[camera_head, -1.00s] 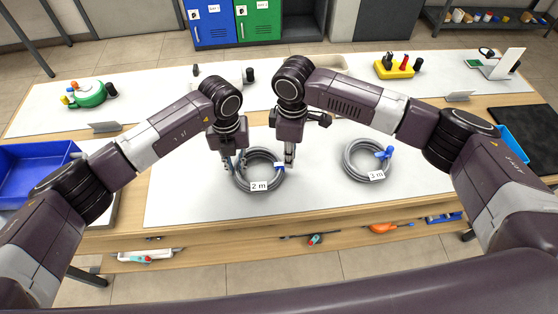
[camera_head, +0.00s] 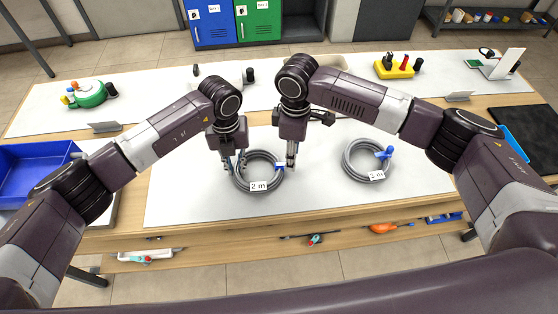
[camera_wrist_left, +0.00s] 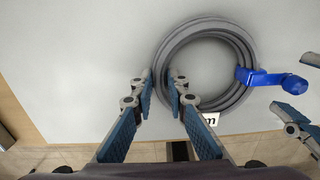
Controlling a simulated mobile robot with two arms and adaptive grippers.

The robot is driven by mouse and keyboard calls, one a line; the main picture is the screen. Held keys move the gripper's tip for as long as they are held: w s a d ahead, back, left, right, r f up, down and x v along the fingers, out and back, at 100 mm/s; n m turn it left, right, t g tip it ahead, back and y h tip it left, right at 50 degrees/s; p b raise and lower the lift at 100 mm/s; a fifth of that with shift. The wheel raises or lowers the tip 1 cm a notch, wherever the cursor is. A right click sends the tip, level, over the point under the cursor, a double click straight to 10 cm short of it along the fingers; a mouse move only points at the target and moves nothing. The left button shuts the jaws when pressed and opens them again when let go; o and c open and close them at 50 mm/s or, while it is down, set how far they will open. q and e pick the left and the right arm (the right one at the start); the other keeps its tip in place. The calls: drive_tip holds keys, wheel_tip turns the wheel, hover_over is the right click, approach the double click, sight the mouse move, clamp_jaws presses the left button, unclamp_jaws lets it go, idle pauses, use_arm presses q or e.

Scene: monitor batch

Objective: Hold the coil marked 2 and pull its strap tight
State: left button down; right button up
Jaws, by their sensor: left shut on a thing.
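The grey coil with the "2 m" label (camera_head: 242,181) lies flat on the white mat, and it also shows in the left wrist view (camera_wrist_left: 236,36). Its blue strap (camera_wrist_left: 262,77) wraps the ring's right side and ends in a round blue tab; it also shows in the head view (camera_head: 280,166). My left gripper (camera_head: 236,163) is shut on the coil's left side, the ring between its fingers (camera_wrist_left: 162,85). My right gripper (camera_head: 291,160) is at the strap's tab, its fingers apart at the wrist view's right edge, not closed on the tab.
A second coil labelled "3 m" (camera_head: 350,172) with a blue strap lies to the right. A blue bin (camera_head: 30,172) stands at left, a green item (camera_head: 90,94) and a yellow holder (camera_head: 396,70) at the back.

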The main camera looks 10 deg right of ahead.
use_arm(q)
drive_tip(key=shift+d, duration=0.1)
use_arm(e)
wheel_tip(320, 180, up, 12)
drive_tip(key=shift+f, duration=0.2)
idle(0.4)
use_arm(q)
drive_tip(key=c, duration=1.8)
unclamp_jaws()
drive_tip(key=shift+r, duration=0.1)
wheel_tip(320, 180, up, 12)
drive_tip(key=shift+f, duration=0.1)
